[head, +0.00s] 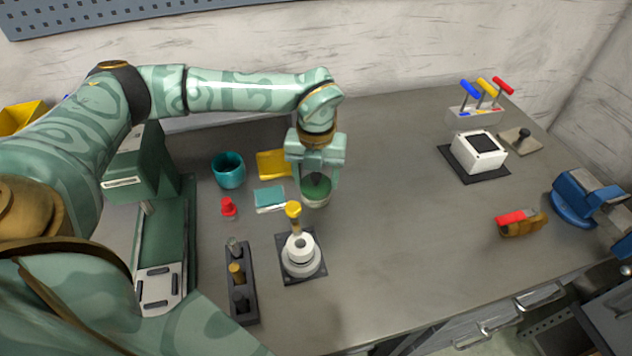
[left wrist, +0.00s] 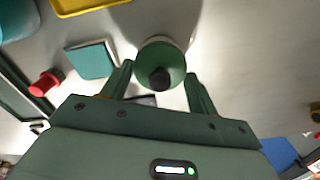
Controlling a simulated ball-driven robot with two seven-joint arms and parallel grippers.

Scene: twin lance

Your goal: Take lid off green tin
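The green tin (head: 317,202) stands on the workbench near the middle, a short round tin with a pale lower edge. Its green lid (left wrist: 160,55) has a dark round knob (left wrist: 160,78) on top and sits on the tin. My left gripper (head: 317,182) is above the tin, pointing down, with one finger on each side of the lid. In the left wrist view, the fingers of this gripper (left wrist: 159,75) are apart and the knob lies between them with clear gaps. The gripper looks open and empty. My right gripper is not in view.
A white stand with a yellow-topped part (head: 301,255) is just in front of the tin. A teal case (head: 270,199), yellow tray (head: 272,164), teal cup (head: 228,170) and red piece (head: 229,208) lie left. Bench right of the tin is clear up to a white box (head: 478,152).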

